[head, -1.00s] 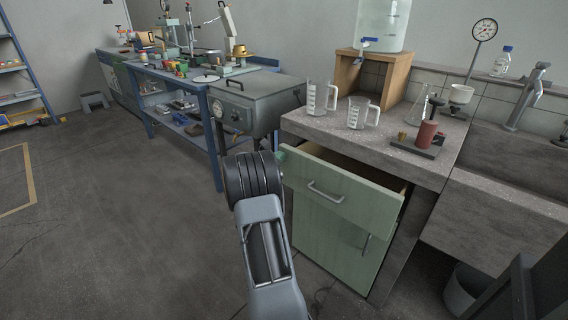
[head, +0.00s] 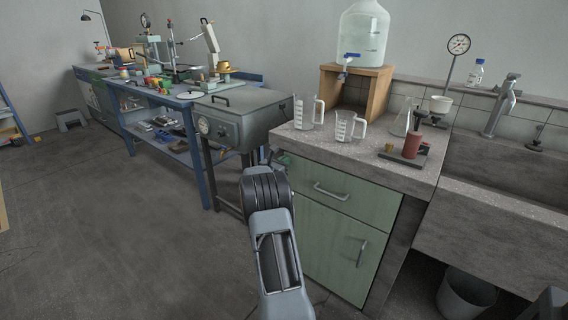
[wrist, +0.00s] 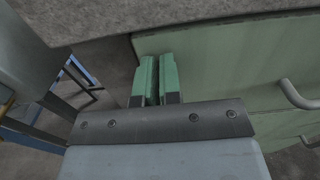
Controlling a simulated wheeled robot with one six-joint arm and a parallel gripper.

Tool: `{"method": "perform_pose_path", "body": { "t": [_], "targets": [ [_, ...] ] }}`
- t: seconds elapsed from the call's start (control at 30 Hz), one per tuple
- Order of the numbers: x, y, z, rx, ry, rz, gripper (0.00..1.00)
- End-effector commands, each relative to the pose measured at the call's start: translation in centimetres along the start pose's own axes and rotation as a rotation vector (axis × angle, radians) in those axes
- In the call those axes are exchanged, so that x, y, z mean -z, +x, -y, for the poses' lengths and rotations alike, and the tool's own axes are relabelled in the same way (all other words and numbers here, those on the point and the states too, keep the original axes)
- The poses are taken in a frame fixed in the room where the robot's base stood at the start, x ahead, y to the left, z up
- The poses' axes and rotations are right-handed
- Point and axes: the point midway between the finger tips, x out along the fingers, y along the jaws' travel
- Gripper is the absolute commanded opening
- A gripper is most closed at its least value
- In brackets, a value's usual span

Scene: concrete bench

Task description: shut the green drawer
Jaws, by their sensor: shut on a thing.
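The green drawer (head: 345,193) is the top front of the bench cabinet, under the concrete top. Its front looks level with the green door below, and no open inside shows. Its metal bar handle (head: 331,191) is free; it also shows at the right of the wrist view (wrist: 297,95). My gripper (head: 279,157) is at the drawer's left end, well left of the handle. In the wrist view its green fingers (wrist: 157,80) are close together at the left end of the drawer front (wrist: 220,65). The grip itself is mostly hidden.
On the benchtop (head: 292,138) stand two measuring jugs (head: 328,120), a flask and a red cylinder (head: 413,143). A grey box-shaped unit (head: 240,118) and a blue workbench stand to the left. A bucket (head: 466,295) is below the sink.

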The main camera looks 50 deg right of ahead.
Motion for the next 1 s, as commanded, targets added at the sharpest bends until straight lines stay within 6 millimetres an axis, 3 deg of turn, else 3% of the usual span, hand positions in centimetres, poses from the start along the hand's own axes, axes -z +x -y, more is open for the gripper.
{"method": "perform_pose_path", "body": {
  "t": [0.2, 0.37, 0.7, 1.0],
  "targets": [
    [-0.5, 0.6, 0.6, 0.011, 0.003, 0.009, 0.00],
    [-0.5, -0.6, 0.6, 0.012, 0.002, 0.010, 0.00],
    [-0.6, -7.9, -0.1, -0.002, -0.001, 0.005, 0.00],
    [-0.3, -12.5, 0.1, 0.002, 0.000, 0.004, 0.00]
  ]
}}
